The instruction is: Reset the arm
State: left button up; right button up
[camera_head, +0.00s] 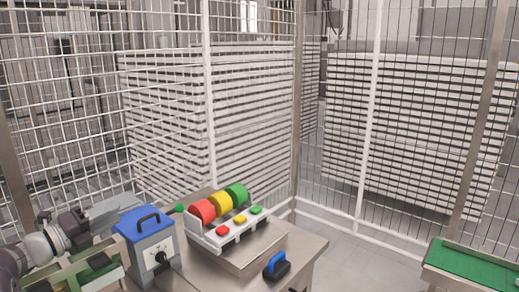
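My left arm comes in at the lower left edge as grey and dark rounded links. My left gripper (76,226) is at the end of these links, left of the blue-topped box; its fingers cannot be made out. No object can be seen held in it. A grey box with a blue top and handle (147,238) and a dark knob on its front stands on the table (296,247). My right gripper is not in view.
Right of the box is a white panel (243,236) with red, yellow and green drums and several buttons. A blue-handled black block (277,265) sits near the table's right edge. Mesh fencing surrounds the back. A green-topped surface (474,264) is at lower right.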

pick_arm(q)
jog(key=w+f+n+t+y, duration=0.2)
jog(key=w+n+y, duration=0.25)
jog(key=n, duration=0.25)
jog(key=s+d+f+n+g+y, duration=0.4)
jog(key=s+d+f+n+y, duration=0.25)
jog(key=n, duration=0.65)
jog(key=s+d+f+n+g, duration=0.3)
jog(key=s+f+g, duration=0.1)
jog(key=s, duration=0.4)
jog(key=s+d+f+n+g+p, duration=0.1)
jog(key=s+d+f+n+g, duration=0.2)
jog(key=s+f, duration=0.2)
jog(key=s+d+f+n+g, duration=0.3)
jog(key=s+d+f+g, duration=0.1)
jog(key=s, duration=0.8)
jog(key=shift+f+g, duration=0.15)
jog(key=shift+g, duration=0.15)
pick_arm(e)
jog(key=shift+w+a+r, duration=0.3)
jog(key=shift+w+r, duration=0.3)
pick_arm(q)
jog(key=shift+w, duration=0.1)
